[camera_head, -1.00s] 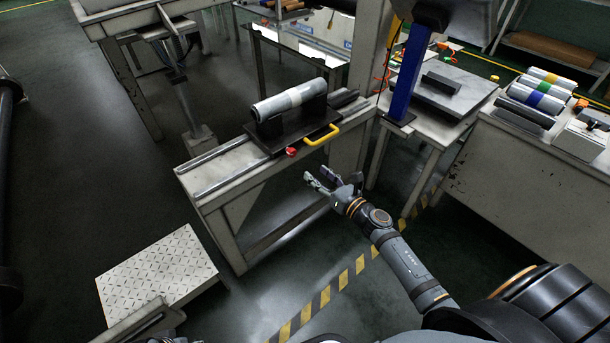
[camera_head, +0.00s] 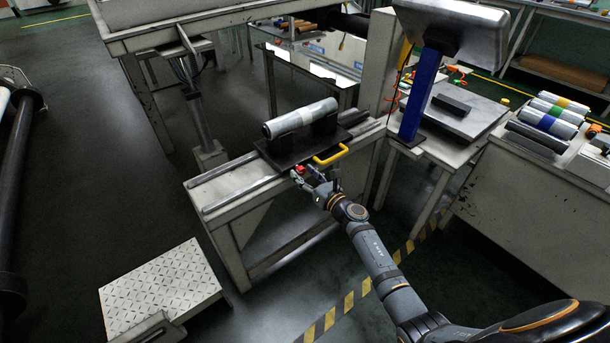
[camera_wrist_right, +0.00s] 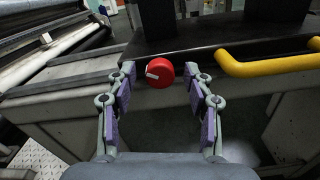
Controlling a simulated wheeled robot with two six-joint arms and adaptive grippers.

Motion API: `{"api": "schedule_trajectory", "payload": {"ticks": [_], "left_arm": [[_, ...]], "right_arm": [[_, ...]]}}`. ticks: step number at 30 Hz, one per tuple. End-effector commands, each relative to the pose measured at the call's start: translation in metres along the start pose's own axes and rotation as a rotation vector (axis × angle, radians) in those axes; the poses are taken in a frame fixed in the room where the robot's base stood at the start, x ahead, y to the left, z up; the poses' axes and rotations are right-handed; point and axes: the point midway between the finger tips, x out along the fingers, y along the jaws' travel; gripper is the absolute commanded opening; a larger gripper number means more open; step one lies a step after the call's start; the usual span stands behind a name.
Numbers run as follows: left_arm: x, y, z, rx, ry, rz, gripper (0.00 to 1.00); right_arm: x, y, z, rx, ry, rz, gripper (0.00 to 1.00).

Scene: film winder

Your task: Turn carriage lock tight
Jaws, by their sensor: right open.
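The carriage lock is a round red knob (camera_head: 300,169) on the front edge of the black carriage plate (camera_head: 275,155). In the right wrist view the red knob (camera_wrist_right: 160,72) has a small white mark on its left side. My right gripper (camera_head: 308,176) is open. In the right wrist view its fingers (camera_wrist_right: 158,88) stand to the left and right of the knob, near it, with no clear contact. A film roll (camera_head: 300,118) lies on the carriage's black cradle. My left gripper is not in view.
A yellow handle (camera_head: 331,155) sticks out from the carriage just right of the knob. The carriage sits on a bench with metal rails (camera_head: 240,190). A blue post (camera_head: 418,95) stands on the table at right. Open floor lies in front of the bench.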

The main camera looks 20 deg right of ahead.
Motion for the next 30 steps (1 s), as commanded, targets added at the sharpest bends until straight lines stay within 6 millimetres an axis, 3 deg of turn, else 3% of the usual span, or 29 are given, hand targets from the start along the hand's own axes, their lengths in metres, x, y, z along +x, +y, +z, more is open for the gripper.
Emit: {"api": "schedule_trajectory", "payload": {"ticks": [4,16,30], "left_arm": [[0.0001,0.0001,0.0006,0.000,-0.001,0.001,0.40],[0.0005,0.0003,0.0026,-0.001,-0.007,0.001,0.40],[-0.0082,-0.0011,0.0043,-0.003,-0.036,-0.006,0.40]], "right_arm": [[-0.0003,-0.0001,0.0000,0.000,0.000,0.000,0.52],[-0.0006,-0.0002,0.0000,0.000,0.000,0.000,0.00],[-0.0007,-0.0001,0.0015,0.131,0.000,-0.001,0.00]]}}
